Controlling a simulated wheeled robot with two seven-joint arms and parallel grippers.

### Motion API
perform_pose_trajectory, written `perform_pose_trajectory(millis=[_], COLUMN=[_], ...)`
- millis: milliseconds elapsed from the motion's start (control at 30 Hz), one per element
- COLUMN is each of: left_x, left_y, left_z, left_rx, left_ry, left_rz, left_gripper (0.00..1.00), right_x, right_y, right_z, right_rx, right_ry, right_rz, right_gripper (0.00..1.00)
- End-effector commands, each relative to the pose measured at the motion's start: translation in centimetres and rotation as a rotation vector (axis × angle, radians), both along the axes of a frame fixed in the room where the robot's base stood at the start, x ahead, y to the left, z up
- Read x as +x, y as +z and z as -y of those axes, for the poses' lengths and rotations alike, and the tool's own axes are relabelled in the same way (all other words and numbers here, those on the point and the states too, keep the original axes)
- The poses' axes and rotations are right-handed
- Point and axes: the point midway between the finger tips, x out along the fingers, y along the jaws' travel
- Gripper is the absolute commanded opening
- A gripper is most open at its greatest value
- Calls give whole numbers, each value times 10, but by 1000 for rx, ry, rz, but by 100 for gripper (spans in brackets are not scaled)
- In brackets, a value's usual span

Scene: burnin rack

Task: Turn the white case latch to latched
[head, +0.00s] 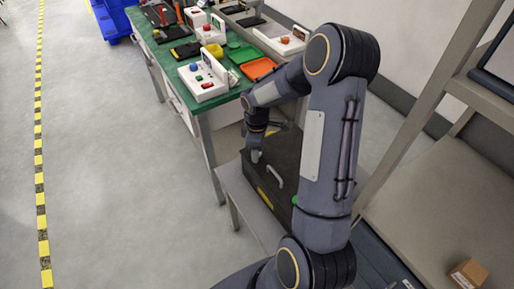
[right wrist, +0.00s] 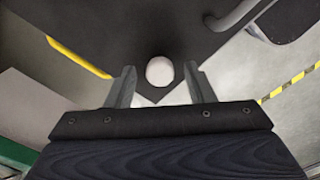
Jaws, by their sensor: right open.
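The dark case (head: 288,148) lies on a grey bench in the head view, with a light grey handle (head: 276,176) on its side. The white case latch (right wrist: 159,71) shows as a round knob near a corner of the dark case in the right wrist view. My right gripper (right wrist: 160,74) is open, with one finger on each side of the latch; gaps show between the fingers and the knob. In the head view my right gripper (head: 255,150) is at the case's near left end and partly hides the latch. My left gripper is not in view.
A green-topped workbench (head: 222,99) with control boxes, a green tray (head: 243,54) and an orange tray (head: 258,68) stands behind the case. A metal shelf with a cardboard box (head: 468,273) stands at right.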

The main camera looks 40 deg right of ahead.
Motion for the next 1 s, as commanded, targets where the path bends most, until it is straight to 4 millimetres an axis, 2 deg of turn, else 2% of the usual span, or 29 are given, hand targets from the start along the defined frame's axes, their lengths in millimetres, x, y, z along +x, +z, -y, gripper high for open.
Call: perform_pose_trajectory(millis=[167, 600, 1000], left_x=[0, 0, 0], left_y=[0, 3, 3], left_z=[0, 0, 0], left_rx=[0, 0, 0], left_ry=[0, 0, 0], left_rz=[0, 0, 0], left_gripper=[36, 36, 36], right_x=[1, 1, 0], right_y=[6, 71, 78], right_z=[0, 0, 0], right_rx=[0, -1, 0], right_ry=[-1, 0, 0], right_rz=[3, 3, 0], right_gripper=[49, 49, 49])
